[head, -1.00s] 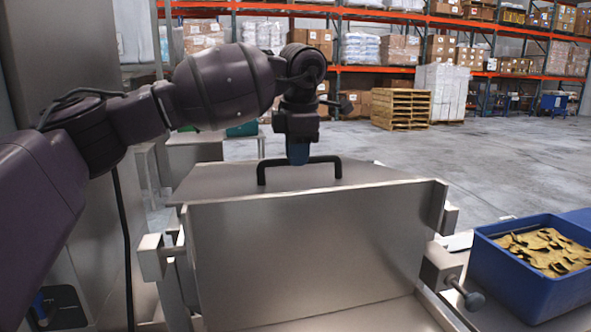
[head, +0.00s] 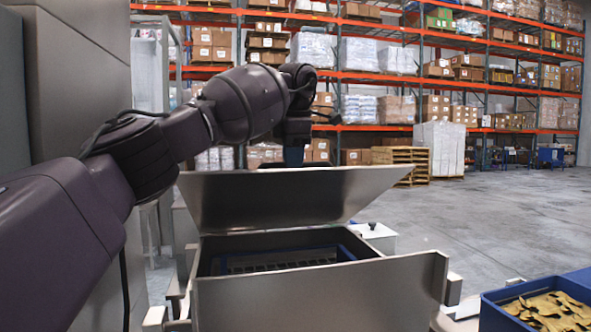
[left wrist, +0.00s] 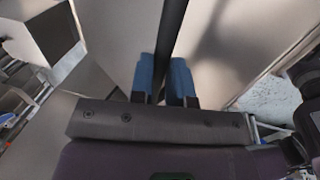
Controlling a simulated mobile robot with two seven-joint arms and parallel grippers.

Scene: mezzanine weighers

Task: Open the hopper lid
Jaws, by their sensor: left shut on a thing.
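The hopper lid (head: 290,197) is a grey metal plate, raised and tilted back, its underside facing me in the head view. The open hopper (head: 408,285) shows below it, with a dark grid and blue edging inside. My left gripper (head: 293,156) is at the lid's upper edge, its fingertips partly hidden behind the lid. In the left wrist view, the blue fingers of my left gripper (left wrist: 163,82) are closed around the dark handle bar (left wrist: 172,35). The handle is hidden behind the lid in the head view. My right gripper is not in view.
A blue bin (head: 500,318) of brownish flat pieces stands at the right front. A grey cabinet (head: 75,80) stands close on the left. Open concrete floor (head: 480,215) lies to the right, with pallets (head: 408,160) and loaded racks behind.

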